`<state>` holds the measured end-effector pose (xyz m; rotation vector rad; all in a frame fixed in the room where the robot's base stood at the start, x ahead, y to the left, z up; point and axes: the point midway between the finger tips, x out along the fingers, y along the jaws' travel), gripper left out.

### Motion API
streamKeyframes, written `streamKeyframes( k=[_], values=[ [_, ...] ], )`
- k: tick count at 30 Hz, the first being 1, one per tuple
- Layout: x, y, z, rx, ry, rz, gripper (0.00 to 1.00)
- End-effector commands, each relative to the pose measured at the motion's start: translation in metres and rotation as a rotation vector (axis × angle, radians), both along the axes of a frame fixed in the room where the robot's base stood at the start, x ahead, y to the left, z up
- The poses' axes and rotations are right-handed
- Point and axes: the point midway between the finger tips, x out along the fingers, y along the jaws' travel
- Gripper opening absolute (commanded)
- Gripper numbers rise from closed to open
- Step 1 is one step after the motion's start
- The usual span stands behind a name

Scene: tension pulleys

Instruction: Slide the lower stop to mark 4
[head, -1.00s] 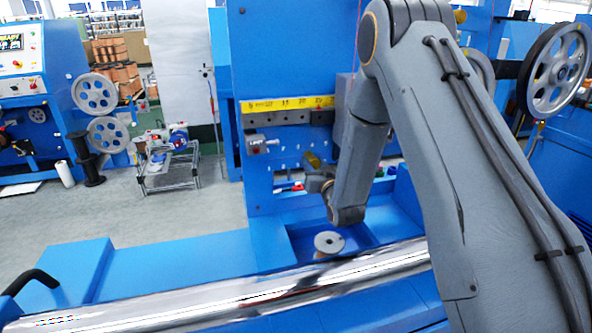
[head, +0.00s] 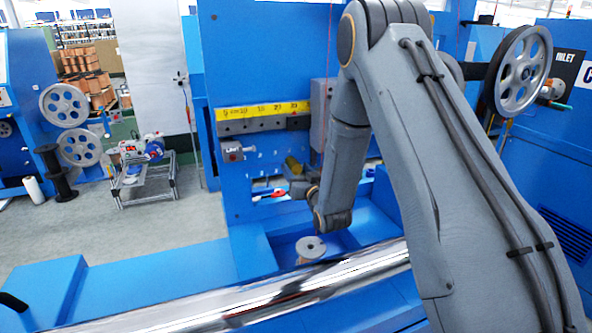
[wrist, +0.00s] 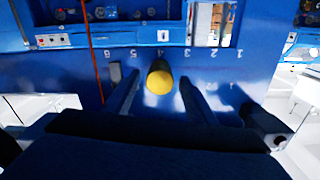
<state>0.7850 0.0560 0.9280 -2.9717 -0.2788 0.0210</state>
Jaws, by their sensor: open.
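In the wrist view a round yellow-ended knob (wrist: 158,80) with a dark collar stands out from a blue panel, just under the printed mark 4 (wrist: 160,53). It looks like the lower stop, but its foot is hidden behind its own end. The marks run from 6 at left to 1 at right. My gripper (wrist: 159,88) is open, with one dark finger on each side of the knob and a visible gap to both. In the head view the yellow knob (head: 293,165) shows beside my wrist; the fingers are hard to make out there.
A red cord (wrist: 92,50) hangs at left. In the head view are a LIMIT box (head: 232,150), a yellow scale (head: 262,110), a spool (head: 311,249) and a shiny roller (head: 240,299) in front.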

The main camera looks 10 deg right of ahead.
Motion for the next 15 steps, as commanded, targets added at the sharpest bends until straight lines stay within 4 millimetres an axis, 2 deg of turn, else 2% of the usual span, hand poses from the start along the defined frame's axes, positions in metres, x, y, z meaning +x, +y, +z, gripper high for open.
streamKeyframes(
  k=[9,15],
  values=[
    [-0.050,-0.011,-0.001,0.000,0.002,-0.002,0.51],
    [-0.064,-0.013,-0.001,-0.001,0.001,-0.002,0.51]
  ],
)
